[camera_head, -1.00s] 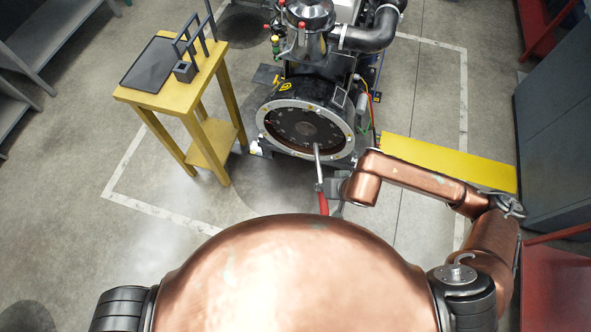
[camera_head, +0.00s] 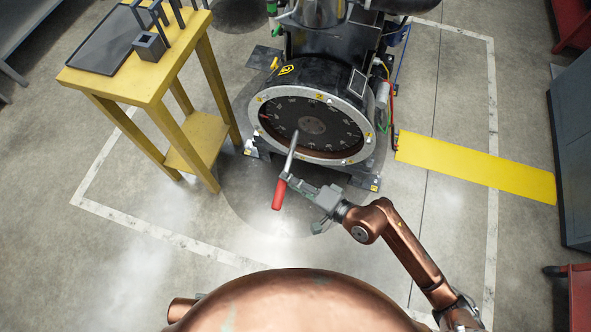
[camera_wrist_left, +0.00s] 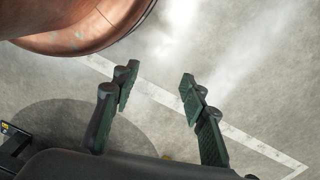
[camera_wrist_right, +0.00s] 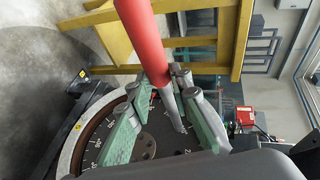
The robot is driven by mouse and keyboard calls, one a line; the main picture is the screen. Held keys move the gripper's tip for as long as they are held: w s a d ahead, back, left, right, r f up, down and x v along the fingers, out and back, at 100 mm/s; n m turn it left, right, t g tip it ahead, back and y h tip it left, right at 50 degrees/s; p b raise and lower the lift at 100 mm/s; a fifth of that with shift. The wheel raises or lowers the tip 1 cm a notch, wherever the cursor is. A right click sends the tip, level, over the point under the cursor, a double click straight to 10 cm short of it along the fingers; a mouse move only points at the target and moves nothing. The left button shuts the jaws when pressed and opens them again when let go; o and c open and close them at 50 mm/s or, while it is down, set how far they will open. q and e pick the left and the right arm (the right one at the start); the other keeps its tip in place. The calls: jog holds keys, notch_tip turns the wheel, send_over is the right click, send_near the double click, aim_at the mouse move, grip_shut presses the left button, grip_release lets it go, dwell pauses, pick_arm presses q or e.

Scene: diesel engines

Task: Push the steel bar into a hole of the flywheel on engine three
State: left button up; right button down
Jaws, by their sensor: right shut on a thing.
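The steel bar (camera_head: 292,152) has a red grip (camera_head: 279,194). My right gripper (camera_head: 290,179) is shut on it near where the grip meets the steel. The bar leans, with its steel end up and over the flywheel face. In the right wrist view the bar (camera_wrist_right: 168,102) passes between the fingers (camera_wrist_right: 157,105) towards the flywheel (camera_wrist_right: 148,146). I cannot tell whether its tip touches the face or sits in a hole. The dark flywheel (camera_head: 325,136) has a ring of holes and a pale rim, on the engine's (camera_head: 318,45) near end. My left gripper (camera_wrist_left: 155,85) is open and empty above the floor.
A yellow table (camera_head: 150,93) stands left of the engine, with a dark tray (camera_head: 107,45) and a small square holder (camera_head: 149,46) on it. A yellow floor strip (camera_head: 475,166) and a grey cabinet (camera_head: 572,160) are on the right. Floor in front of the engine is clear.

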pick_arm(q)
jog(key=shift+r+b, duration=1.25)
jog(key=shift+r, duration=1.15)
jog(key=w+d+f+t+h+b, duration=0.1)
jog(key=w+d+f+b, duration=0.1)
jog(key=w+d+f, duration=0.1)
jog(key=shift+w+d+f+t, duration=0.3)
jog(key=shift+w+d+f, duration=0.15)
jog(key=shift+f, duration=0.3)
pick_arm(e)
jog(key=w+d+f+m+t, duration=0.1)
jog(key=w+d, duration=0.2)
jog(key=w, duration=0.7)
jog(key=shift+d+f, duration=0.4)
pick_arm(q)
jog(key=shift+g+y, duration=0.4)
jog(key=shift+g, duration=0.5)
jog(key=shift+s+a+r+p, duration=0.25)
jog(key=shift+s+a+p, duration=0.65)
jog(key=shift+s, duration=0.1)
jog(key=shift+s+a+r+p, duration=0.2)
jog(key=shift+s+a+p, duration=0.6)
jog(key=shift+s, duration=0.2)
pick_arm(e)
jog(key=shift+w, duration=0.1)
